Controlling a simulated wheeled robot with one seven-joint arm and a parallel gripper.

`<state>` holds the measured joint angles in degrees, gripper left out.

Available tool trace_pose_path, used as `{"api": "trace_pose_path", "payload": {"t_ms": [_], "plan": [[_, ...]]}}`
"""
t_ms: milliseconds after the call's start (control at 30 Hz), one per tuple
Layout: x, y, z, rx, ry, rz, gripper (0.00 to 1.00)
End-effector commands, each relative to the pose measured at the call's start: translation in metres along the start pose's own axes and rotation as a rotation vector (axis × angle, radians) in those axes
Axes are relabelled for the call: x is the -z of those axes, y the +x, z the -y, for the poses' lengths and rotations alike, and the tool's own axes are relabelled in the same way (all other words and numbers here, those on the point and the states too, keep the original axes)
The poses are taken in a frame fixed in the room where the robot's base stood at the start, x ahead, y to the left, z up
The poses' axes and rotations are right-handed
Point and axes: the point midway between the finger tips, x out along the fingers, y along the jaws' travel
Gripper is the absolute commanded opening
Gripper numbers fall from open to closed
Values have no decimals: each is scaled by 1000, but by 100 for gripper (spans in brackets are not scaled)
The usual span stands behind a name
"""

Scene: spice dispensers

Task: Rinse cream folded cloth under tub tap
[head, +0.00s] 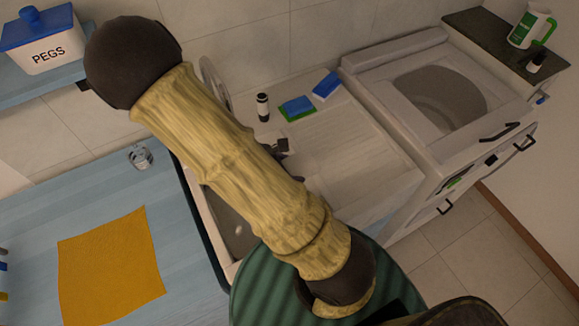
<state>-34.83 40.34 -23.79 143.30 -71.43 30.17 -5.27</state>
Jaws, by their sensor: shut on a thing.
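My own arm crosses the middle of the head view and covers much of the tub. A small dark part of my gripper (281,147) shows past the arm's right edge, above the tub area. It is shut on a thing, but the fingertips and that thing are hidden. I see no cream folded cloth. The tub (236,236) shows only in part, as a pale basin left of and below the arm. The grey curved tap (213,86) rises behind the arm near the wall, and its lower part is hidden.
A mustard cloth (110,268) lies flat on the blue counter (190,290), near a glass (140,157). A dark bottle (263,107), a green-and-blue sponge (297,107) and a blue block (326,86) stand behind the drainboard (350,150). A top-opening washer (440,95) is at right.

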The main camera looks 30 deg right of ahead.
Motion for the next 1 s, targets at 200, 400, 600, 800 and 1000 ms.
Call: {"api": "trace_pose_path", "payload": {"t_ms": [200, 400, 600, 800, 1000], "plan": [[5, -5, -13, 0, -1, 1, 39], [12, -7, -27, 0, 1, 2, 39], [20, -11, -40, 1, 0, 0, 39], [28, -13, -54, 0, 0, 1, 39], [36, -16, -68, -1, 0, 0, 39]]}}
